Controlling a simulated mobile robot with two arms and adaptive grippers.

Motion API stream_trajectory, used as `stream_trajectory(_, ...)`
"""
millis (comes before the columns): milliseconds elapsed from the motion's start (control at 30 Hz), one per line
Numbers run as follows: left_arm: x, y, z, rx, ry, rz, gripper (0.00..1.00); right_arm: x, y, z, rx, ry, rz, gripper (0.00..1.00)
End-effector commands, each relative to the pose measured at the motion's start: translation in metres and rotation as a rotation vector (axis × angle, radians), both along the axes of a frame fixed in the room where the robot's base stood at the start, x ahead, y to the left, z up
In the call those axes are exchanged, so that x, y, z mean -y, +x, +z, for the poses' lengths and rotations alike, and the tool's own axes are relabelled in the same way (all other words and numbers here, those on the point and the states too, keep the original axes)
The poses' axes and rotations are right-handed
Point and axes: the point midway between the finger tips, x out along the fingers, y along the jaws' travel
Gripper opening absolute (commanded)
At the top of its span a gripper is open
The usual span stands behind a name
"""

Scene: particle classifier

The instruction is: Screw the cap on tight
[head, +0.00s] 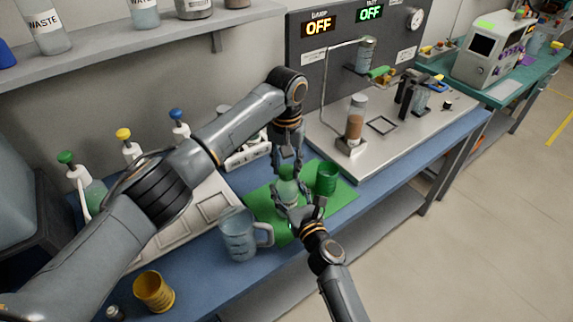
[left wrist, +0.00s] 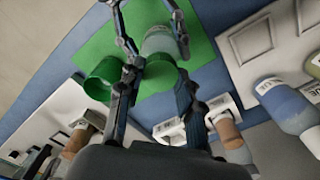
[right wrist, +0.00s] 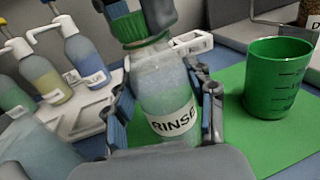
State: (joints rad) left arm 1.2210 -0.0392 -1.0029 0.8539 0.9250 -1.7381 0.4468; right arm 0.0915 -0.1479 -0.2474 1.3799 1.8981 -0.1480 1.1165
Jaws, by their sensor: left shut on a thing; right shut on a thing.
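A clear bottle labelled RINSE (right wrist: 165,90) stands on the green mat (right wrist: 240,135) with its green cap (right wrist: 138,43) on its neck. My right gripper (right wrist: 165,125) is shut around the bottle's body from the side. My left gripper (head: 287,165) comes down from above and is shut on the cap; its fingers also show in the right wrist view (right wrist: 135,20). In the left wrist view the cap (left wrist: 158,76) sits between the fingers over the bottle (left wrist: 160,42). The bottle (head: 288,190) is partly hidden by both grippers in the head view. How tightly the cap sits cannot be told.
A green beaker (head: 326,180) stands close to the right of the bottle on the mat. A clear jug (head: 238,236) stands to the left and a yellow cup (head: 153,291) at the front left. Pump bottles (head: 82,185) and a metal-topped station (head: 390,145) are behind.

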Motion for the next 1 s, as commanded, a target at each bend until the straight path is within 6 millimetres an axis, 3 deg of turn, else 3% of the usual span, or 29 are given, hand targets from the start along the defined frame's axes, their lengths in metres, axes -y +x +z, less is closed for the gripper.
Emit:
stream_trajectory(600, 0.0004, -0.0005, -0.0008, 0.003, -0.004, -1.169, 0.0, -0.0001, -0.0001, -0.0004, -0.001, 0.0, 0.0, 0.0)
stream_trajectory(800, 0.0003, -0.0006, -0.0009, 0.003, -0.005, -1.219, 0.0, -0.0001, -0.0001, -0.0003, -0.001, 0.0, 0.0, 0.0)
stream_trajectory(833, 0.0003, -0.0006, -0.0009, 0.003, -0.005, -1.219, 0.42, -0.0001, -0.0001, -0.0003, -0.001, 0.0, 0.0, 0.0)
stream_trajectory(900, 0.0003, -0.0006, -0.0009, 0.004, -0.005, -1.218, 0.56, -0.0001, -0.0001, -0.0003, -0.001, 0.0, 0.0, 0.0)
stream_trajectory(1000, 0.0002, -0.0006, -0.0009, 0.004, -0.005, -1.217, 0.58, -0.0001, 0.0, -0.0003, -0.001, 0.0, 0.0, 0.0)
